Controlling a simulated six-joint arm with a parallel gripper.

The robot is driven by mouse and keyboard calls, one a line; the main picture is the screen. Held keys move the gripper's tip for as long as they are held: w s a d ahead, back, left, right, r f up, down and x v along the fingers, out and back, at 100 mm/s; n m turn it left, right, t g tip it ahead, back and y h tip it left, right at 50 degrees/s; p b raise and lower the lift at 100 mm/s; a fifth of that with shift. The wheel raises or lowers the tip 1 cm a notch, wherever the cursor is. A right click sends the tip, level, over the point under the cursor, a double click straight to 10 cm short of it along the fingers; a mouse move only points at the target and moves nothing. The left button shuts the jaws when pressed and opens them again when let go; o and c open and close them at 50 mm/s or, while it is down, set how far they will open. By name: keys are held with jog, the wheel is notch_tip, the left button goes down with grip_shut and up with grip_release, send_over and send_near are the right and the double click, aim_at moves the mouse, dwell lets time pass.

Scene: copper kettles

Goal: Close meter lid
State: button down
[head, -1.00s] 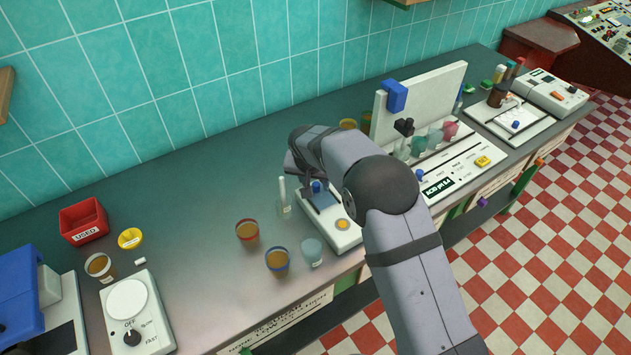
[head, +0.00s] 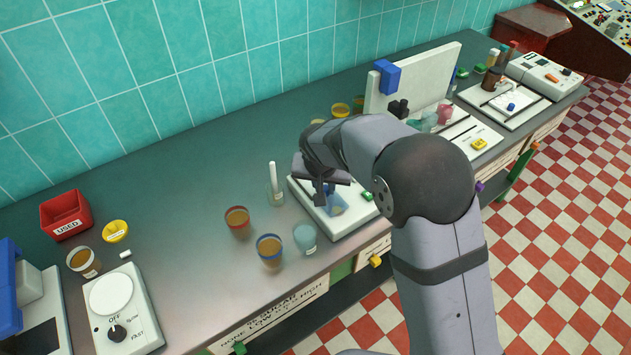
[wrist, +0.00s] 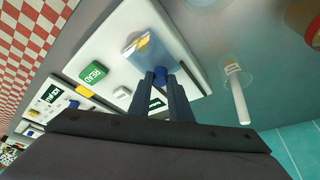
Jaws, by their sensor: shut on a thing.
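The meter (head: 312,205) is a flat white box at the bench's front edge, with a green READ button (wrist: 95,74) in the wrist view. Its see-through blue lid (head: 336,206) lies over the top, seen also in the wrist view (wrist: 143,47). A yellow spot shows at the lid in the wrist view. My gripper (head: 324,196) points down at the meter. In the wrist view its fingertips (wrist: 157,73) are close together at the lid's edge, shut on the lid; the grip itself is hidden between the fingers.
A glass with a white rod (head: 275,190), two brown-filled cups (head: 237,220) and a pale blue cup (head: 305,238) stand left of the meter. A white upright panel (head: 430,75) stands behind my arm. The bench further left has free room.

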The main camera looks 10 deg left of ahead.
aim_at(328, 211)
jog(key=shift+s+d+b, duration=0.3)
jog(key=shift+s+d, duration=0.45)
jog(key=shift+d, duration=0.05)
jog(key=c, duration=1.6)
grip_release()
jog(key=shift+s, duration=0.1)
jog(key=shift+r, duration=0.15)
jog(key=shift+s+r+b, duration=0.2)
jog(key=shift+r+b, duration=0.1)
jog(key=shift+r, duration=0.25)
jog(key=b+v, duration=0.1)
jog(key=v, duration=0.5)
jog(key=shift+s, duration=0.1)
jog(key=shift+f, duration=0.1)
